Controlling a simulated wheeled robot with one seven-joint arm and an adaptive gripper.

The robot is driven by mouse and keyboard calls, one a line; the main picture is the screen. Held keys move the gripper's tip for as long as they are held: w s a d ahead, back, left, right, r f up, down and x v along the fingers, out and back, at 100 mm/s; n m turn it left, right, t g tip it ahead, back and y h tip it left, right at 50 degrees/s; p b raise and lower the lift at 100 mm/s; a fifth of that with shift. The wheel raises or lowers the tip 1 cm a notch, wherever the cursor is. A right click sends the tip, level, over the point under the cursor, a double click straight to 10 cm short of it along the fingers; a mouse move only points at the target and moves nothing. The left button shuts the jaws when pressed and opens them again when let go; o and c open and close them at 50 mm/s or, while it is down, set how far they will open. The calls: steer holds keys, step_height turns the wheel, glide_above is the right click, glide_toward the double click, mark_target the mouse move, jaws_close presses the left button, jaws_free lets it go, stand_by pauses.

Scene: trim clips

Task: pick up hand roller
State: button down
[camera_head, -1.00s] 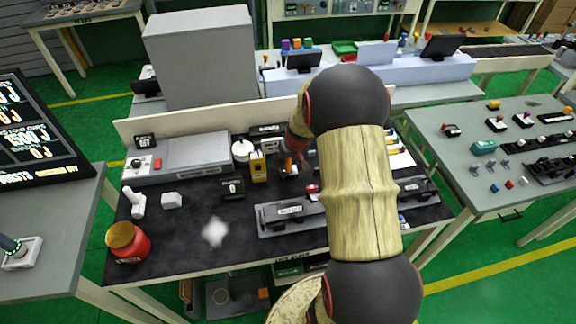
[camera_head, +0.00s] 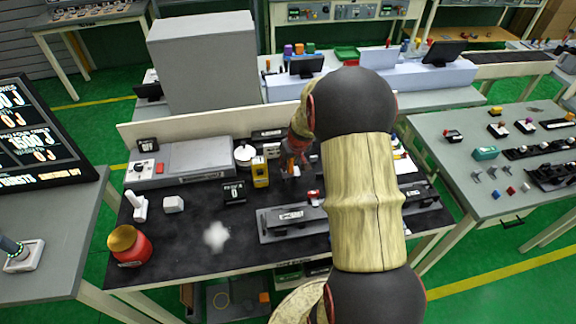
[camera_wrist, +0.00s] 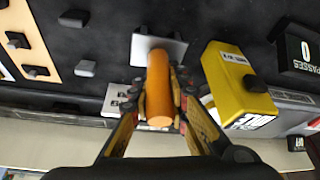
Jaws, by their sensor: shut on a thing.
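The hand roller (camera_wrist: 158,88) shows in the wrist view as an orange cylindrical handle over a light grey plate (camera_wrist: 176,48). My gripper (camera_wrist: 159,95) has its two fingers closed on either side of the orange handle. In the head view, my gripper (camera_head: 291,168) is at the back middle of the dark work table, with a bit of orange showing at it. My arm hides part of the table there. The roller's working end is not clear in either view, and I cannot tell whether it touches the plate.
A yellow device (camera_wrist: 236,84) stands close to the right of my gripper in the wrist view; it also shows in the head view (camera_head: 260,172). A red jar (camera_head: 130,247) stands at the front left.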

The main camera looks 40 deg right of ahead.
steer(key=s+a+r+p, duration=0.1)
steer(key=s+a+r, duration=0.3)
steer(key=s+r, duration=0.6)
steer(key=s, duration=0.3)
steer(key=shift+s+r, duration=0.15)
steer(key=shift+r, duration=0.25)
steer(key=c, duration=2.3)
jaws_free()
jaws_close()
steer(key=shift+a+p, duration=0.2)
steer(key=shift+p, duration=0.35)
steer(key=shift+p, duration=0.35)
